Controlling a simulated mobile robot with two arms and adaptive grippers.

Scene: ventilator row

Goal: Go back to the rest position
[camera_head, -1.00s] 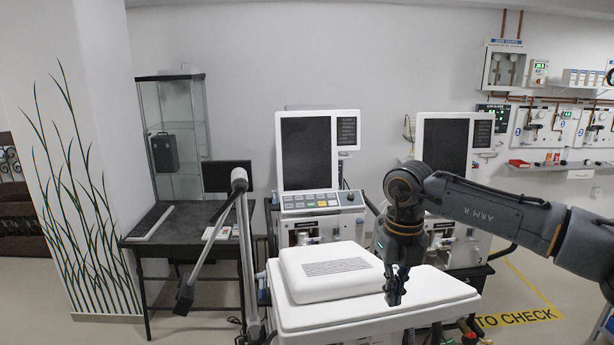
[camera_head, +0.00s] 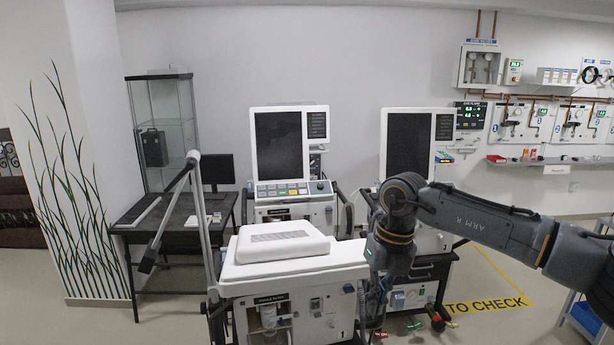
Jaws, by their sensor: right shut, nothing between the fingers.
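My right gripper (camera_head: 374,309) hangs pointing down at the end of my right arm, labelled ARM R. It is shut and empty, just right of the front ventilator unit (camera_head: 300,262) with the white, vented top block. I cannot tell whether it touches the unit's side. My left gripper is not in view.
Two ventilators with dark screens, a left one (camera_head: 280,148) and a right one (camera_head: 407,150), stand behind. A desk (camera_head: 160,233) and glass cabinet (camera_head: 170,110) are at left. Floor with yellow "TO CHECK" marking (camera_head: 485,306) is open at right. A blue cart (camera_head: 585,318) is at the lower right.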

